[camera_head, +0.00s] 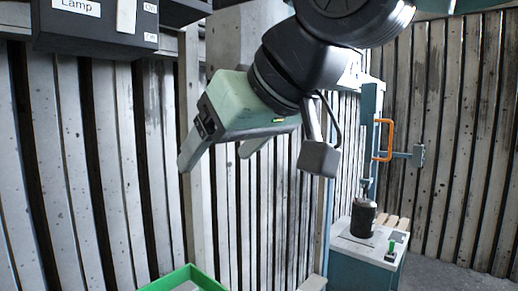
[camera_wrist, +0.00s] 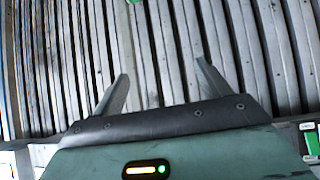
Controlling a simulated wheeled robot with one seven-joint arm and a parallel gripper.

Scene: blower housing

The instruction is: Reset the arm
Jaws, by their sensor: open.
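My gripper (camera_head: 217,160) hangs from my arm in the upper middle of the head view, its fingers pointing down and to the left. The two grey fingers are spread apart with nothing between them. In the wrist view my gripper (camera_wrist: 160,85) also shows open and empty, with the slatted wall behind its fingertips. It touches nothing that I can see.
A dark box labelled "Lamp" (camera_head: 95,28) is at the upper left. A green-rimmed tray (camera_head: 183,278) is below my gripper at the bottom edge. A teal press stand (camera_head: 366,262) with an orange handle (camera_head: 386,140) and a black cylinder (camera_head: 363,218) stands at the right. Slatted walls (camera_head: 105,160) close the back.

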